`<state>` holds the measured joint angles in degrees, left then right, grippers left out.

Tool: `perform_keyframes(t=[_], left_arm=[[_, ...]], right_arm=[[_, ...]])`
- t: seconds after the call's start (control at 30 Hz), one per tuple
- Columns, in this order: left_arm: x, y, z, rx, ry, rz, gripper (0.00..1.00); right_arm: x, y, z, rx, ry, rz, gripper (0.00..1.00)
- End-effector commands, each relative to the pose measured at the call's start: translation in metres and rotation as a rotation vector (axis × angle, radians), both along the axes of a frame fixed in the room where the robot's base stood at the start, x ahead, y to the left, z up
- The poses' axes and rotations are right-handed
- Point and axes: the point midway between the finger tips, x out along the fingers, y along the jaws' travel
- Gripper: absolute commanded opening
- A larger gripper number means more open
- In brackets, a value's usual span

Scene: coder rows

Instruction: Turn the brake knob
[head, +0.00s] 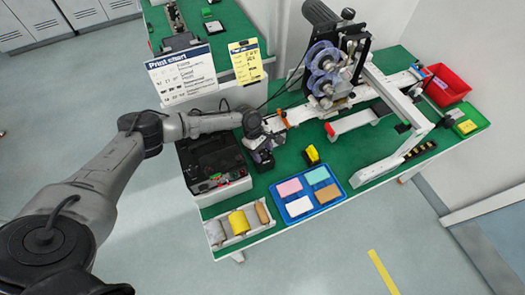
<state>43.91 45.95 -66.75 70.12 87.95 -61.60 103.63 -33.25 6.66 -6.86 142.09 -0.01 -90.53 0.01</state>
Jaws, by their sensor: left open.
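The coder machine (345,60) stands on the green bench top, with two clear bluish reels (322,62) on its front. I cannot tell for certain which part is the brake knob; parts near the reels are small in this view. My left arm reaches in from the left over the black printer-like box. My left gripper (263,158) is open and dark, low over the bench, left of the machine and beside the black box. It looks empty. An orange part (284,118) shows just above and right of its wrist. My right gripper is not in view.
A black open box (212,160) stands left of the gripper. A red bin (447,86) is at right. Signs (182,75) stand behind.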

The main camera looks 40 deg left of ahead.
Motion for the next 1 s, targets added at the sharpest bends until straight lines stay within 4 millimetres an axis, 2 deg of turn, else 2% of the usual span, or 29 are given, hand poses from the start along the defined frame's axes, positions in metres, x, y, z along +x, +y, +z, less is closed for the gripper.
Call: perform_keyframes(t=[0.27,0.77,1.0], left_arm=[[-0.0002,-0.0002,-0.0008,0.0,0.0,0.0,0.6],[-0.0002,0.0,-0.0005,0.0,0.0,0.0,0.12],[-0.0007,-0.0003,0.0019,-0.001,0.002,-0.018,0.1]], right_arm=[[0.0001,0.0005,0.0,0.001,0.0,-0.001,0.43],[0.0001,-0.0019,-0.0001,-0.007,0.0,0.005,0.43],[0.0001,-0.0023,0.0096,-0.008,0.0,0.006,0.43]])
